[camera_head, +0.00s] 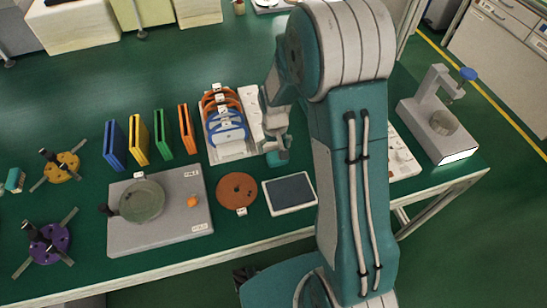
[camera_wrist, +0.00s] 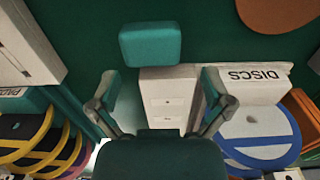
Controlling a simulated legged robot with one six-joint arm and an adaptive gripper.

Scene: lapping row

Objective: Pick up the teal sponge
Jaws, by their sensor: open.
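The teal sponge (camera_wrist: 150,45) is a small rounded block lying on the green tabletop in the wrist view. In the head view a teal patch that looks like it shows just below my gripper (camera_head: 276,140), partly hidden by it. In the wrist view the two fingers of my gripper (camera_wrist: 160,88) are spread apart with nothing held between them. The sponge sits beyond the fingertips, toward the top of that picture and slightly left of their middle.
A disc rack (camera_head: 229,152) stands left of my gripper, with a white block (camera_head: 252,105) beside it. A copper-coloured disc (camera_head: 236,190) and a dark-faced tablet (camera_head: 289,192) lie nearer.

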